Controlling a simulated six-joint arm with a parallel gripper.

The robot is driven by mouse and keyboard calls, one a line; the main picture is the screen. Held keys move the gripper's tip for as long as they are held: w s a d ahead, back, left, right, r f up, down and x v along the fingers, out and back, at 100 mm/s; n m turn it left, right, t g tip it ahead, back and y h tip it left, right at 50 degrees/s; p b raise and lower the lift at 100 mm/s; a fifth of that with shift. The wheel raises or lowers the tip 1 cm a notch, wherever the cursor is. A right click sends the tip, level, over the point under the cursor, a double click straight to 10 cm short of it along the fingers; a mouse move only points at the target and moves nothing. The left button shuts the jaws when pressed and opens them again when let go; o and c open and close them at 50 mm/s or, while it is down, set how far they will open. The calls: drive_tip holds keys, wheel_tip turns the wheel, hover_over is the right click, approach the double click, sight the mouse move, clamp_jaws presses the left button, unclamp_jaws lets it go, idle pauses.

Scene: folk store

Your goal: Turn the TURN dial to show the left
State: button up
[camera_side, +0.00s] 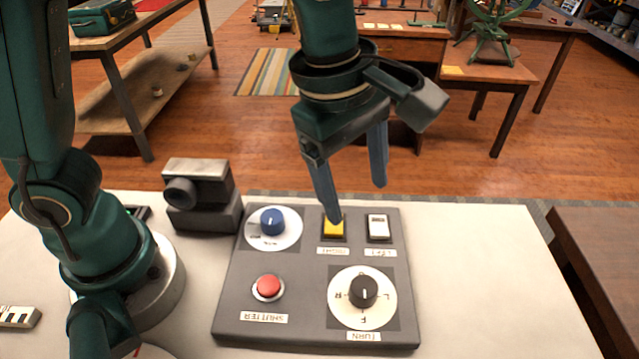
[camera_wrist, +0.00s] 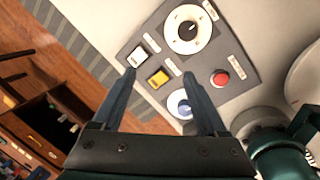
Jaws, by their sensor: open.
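The TURN dial (camera_side: 363,291) is a black knob on a white disc at the front right of a grey control panel (camera_side: 312,262). Letters surround it, with L on the right of the disc, R on the left and F toward the front. I cannot tell for sure which letter the knob's mark faces. The dial also shows at the top of the wrist view (camera_wrist: 188,30). My gripper (camera_side: 358,203) is open, pointing down above the yellow switch at the panel's back edge, behind the dial and apart from it. Nothing shows between its fingers.
The panel also carries a blue dial (camera_side: 272,222), a yellow switch (camera_side: 334,229), a white switch (camera_side: 378,228) and a red SHUTTER button (camera_side: 268,287). A grey camera-like device (camera_side: 198,194) stands behind its left side. The white tabletop (camera_side: 480,270) right of the panel is clear.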

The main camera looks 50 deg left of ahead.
drive_tip(key=m+g, duration=0.2)
hover_over(364, 287)
drive_tip(key=shift+y, duration=0.3)
wheel_tip(364, 287, down, 6)
drive_tip(key=shift+a+f, duration=0.1)
drive_tip(key=shift+s+f, duration=0.2)
drive_tip(key=shift+f, duration=0.1)
drive_tip(key=shift+w+f, duration=0.15)
drive_tip(key=shift+f, duration=2.1)
clamp_jaws()
